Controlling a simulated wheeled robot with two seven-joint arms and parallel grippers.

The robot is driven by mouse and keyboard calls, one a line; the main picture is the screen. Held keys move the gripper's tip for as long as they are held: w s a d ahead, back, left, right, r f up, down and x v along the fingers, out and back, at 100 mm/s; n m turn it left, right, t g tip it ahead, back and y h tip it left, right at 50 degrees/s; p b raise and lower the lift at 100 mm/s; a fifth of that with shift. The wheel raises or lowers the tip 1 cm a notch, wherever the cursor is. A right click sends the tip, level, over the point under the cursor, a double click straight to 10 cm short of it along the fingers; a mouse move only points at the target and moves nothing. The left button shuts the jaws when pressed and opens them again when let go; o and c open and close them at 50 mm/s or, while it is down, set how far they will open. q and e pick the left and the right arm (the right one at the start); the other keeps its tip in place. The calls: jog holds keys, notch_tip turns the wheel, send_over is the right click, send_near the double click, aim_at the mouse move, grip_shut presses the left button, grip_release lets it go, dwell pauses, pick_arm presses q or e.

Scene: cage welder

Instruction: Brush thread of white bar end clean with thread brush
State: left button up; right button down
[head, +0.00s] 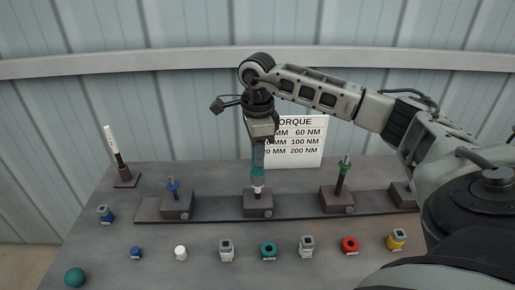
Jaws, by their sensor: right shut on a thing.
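My right gripper (260,143) points down above the middle clamp block (258,211) and is shut on an upright teal tool (258,172), which looks like the thread brush. The lower end of the tool meets the white bar end (258,189) standing in that block. The thread is hidden or too small to make out, and I cannot tell whether the tool surrounds it or only touches it. My left gripper is not in view.
A blue bar end (173,187) and a green bar end (343,174) stand in neighbouring blocks. A white stick (111,140) leans in a holder at left. Several coloured caps line the front, including a red one (349,245). A torque sign (300,143) stands behind.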

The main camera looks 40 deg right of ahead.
jog(key=m, duration=0.3)
jog(key=shift+r+m+p, duration=0.1)
jog(key=shift+m+p, duration=0.2)
jog(key=shift+m, duration=1)
jog(key=m, duration=0.6)
jog(key=shift+m, duration=0.4)
jog(key=n, duration=0.3)
jog(key=shift+n, duration=0.3)
jog(key=n, duration=0.4)
jog(key=shift+b, duration=0.4)
